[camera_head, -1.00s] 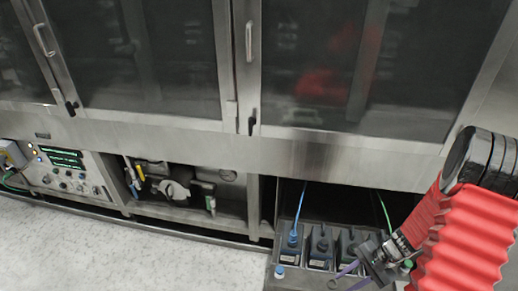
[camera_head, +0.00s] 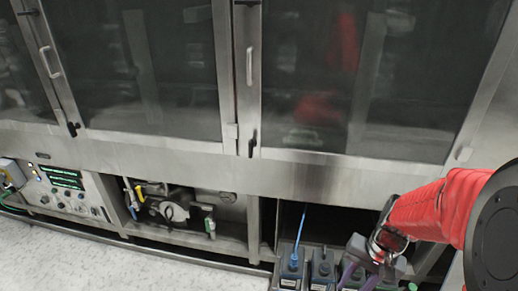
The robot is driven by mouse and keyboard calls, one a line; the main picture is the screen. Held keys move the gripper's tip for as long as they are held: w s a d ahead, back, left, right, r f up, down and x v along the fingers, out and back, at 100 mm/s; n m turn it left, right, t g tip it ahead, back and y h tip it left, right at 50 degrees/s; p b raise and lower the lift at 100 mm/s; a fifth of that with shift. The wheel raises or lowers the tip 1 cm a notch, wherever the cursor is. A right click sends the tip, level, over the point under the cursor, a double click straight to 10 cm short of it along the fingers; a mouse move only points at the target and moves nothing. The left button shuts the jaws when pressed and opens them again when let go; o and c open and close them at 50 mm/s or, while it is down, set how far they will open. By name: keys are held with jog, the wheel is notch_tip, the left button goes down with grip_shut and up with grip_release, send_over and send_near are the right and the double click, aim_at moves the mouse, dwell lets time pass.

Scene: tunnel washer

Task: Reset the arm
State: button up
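My red-sleeved arm reaches in from the right edge. My gripper (camera_head: 360,279) is at the lower right, pointing down. Its two purple fingers appear apart, with nothing seen between them. I cannot tell whether the gripper touches a bottle.
The washer's glass doors (camera_head: 355,75) and steel frame stand close ahead, with door handles (camera_head: 249,66) sticking out. A control panel (camera_head: 62,180) is at the lower left, beside an open bay with a pump (camera_head: 170,205). The speckled floor (camera_head: 120,262) is clear at the lower left.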

jog(key=s+a+r+n+t+h, duration=0.1)
jog(key=s+a+r+n+t, duration=0.1)
jog(key=r, duration=0.7)
jog(key=s+a+r+n+t+h, duration=0.1)
jog(key=s+a+r+n+t, duration=0.2)
jog(key=a+r, duration=0.3)
notch_tip(320, 180, up, 4)
jog(key=shift+s+a+r+n+t, duration=0.1)
jog(key=shift+s+a+n+t, duration=0.05)
jog(key=shift+n+t, duration=0.3)
jog(key=shift+s, duration=0.15)
dwell(0.9)
